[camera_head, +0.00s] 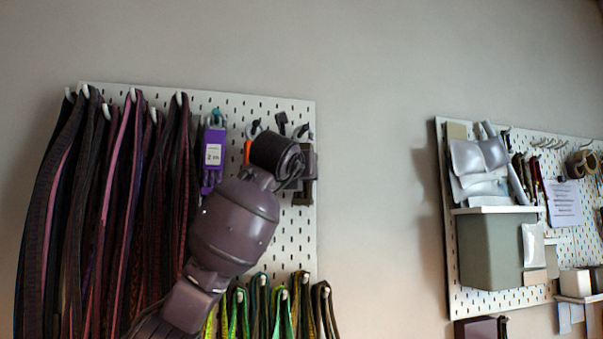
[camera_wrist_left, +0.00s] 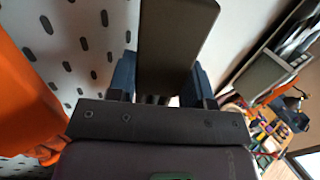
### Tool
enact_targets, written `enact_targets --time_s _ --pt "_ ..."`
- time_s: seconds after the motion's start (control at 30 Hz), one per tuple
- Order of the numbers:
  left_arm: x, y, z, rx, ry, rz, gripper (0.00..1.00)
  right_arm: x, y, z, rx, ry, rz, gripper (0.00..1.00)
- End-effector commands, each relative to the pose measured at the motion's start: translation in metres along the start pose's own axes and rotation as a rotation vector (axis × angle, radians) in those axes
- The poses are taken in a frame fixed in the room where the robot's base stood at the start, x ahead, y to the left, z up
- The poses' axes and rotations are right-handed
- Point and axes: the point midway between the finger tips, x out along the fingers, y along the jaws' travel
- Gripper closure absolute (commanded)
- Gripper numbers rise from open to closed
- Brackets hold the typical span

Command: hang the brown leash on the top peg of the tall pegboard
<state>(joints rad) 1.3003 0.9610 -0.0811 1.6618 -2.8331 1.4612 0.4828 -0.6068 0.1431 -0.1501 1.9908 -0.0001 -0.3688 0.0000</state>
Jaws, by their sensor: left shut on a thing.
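The tall pegboard (camera_head: 262,103) is white and hangs on the wall at the left of the head view. My left gripper (camera_head: 296,168) is up against its right part, and its wrist hides some of the board. In the left wrist view the left gripper (camera_wrist_left: 161,80) is shut on a flat dark brown-grey piece, which seems to be the brown leash (camera_wrist_left: 178,40). Dark brown parts show beside the gripper in the head view, but I cannot tell leash from gripper there. Dark hooks show just above the gripper; which is the top peg is unclear. My right gripper is out of view.
Long dark and purple straps (camera_head: 110,200) hang at the board's left. A purple tagged item (camera_head: 213,155) and an orange item (camera_wrist_left: 25,95) are close to the gripper. Green and brown loops (camera_head: 283,305) hang below. A second pegboard (camera_head: 480,303) is at right; bare wall lies between.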

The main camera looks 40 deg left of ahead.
Motion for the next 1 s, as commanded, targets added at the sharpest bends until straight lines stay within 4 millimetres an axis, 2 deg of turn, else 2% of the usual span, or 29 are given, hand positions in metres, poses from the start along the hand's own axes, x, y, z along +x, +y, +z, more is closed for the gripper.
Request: enact_targets --time_s 0.33,0.37,0.53,0.83,1.0 --pt "0.0 0.0 0.0 0.0 0.0 0.0 0.82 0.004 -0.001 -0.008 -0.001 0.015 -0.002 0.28" --pt "0.0 0.0 0.0 0.0 0.0 0.0 0.51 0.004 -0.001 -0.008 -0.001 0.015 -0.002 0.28" --pt "0.0 0.0 0.0 0.0 0.0 0.0 0.25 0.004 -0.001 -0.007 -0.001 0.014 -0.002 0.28" --pt "-0.001 0.0 0.0 0.001 0.001 0.0 0.24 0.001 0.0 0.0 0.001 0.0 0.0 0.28" --pt "-0.015 0.0 -0.001 0.002 -0.002 0.001 0.24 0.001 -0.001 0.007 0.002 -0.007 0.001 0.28"
